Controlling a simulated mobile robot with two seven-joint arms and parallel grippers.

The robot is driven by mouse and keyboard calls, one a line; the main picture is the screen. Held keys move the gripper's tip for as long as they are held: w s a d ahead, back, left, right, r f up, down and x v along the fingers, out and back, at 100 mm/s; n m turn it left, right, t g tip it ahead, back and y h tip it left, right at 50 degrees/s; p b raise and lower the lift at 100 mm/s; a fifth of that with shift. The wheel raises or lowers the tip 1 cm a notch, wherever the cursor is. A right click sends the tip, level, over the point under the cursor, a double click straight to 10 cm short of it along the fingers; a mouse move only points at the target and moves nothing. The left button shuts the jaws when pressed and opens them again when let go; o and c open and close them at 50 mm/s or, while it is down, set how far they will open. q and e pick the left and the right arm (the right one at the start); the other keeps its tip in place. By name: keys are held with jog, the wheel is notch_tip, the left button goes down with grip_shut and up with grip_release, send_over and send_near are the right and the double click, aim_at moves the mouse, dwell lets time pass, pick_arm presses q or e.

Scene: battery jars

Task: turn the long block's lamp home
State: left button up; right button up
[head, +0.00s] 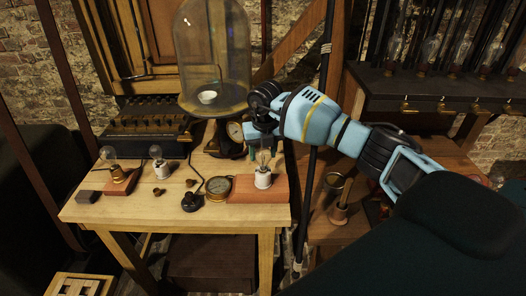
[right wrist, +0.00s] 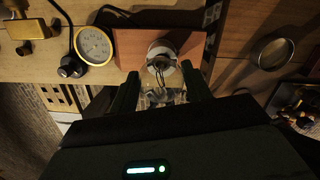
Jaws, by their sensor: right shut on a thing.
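The long block (head: 240,190) is a reddish-brown slab at the right front of the wooden table, with a white socket (head: 263,181) on it. A clear glass lamp (head: 264,160) stands upright at the socket. My right gripper (head: 263,147) comes down from above and is shut on the lamp. In the right wrist view, the two dark fingers of my right gripper (right wrist: 161,84) lie on either side of the glass, with the white socket (right wrist: 162,56) just beyond. How deep the lamp sits in the socket is hard to tell. My left gripper is not in view.
A brass-rimmed dial (head: 218,187) and a black key (head: 191,202) lie left of the long block. A shorter block with a lamp (head: 118,176) and a white-based lamp (head: 161,169) stand farther left. A glass bell jar (head: 212,60) stands behind.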

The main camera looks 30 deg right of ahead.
jog(key=m, duration=0.5)
jog(key=shift+m+h, duration=0.3)
jog(key=o, duration=1.2)
jog(key=shift+c, duration=0.2)
notch_tip(320, 180, up, 2)
jog(key=shift+r, duration=0.1)
jog(key=r, duration=0.4)
jog(key=shift+s+a+r, duration=0.1)
jog(key=shift+s+a, duration=0.15)
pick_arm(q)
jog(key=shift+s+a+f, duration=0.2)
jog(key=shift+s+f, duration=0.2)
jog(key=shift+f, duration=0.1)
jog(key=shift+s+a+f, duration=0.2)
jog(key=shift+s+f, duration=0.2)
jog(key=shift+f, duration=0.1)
pick_arm(e)
jog(key=shift+s+r, duration=0.1)
jog(key=shift+r, duration=0.6)
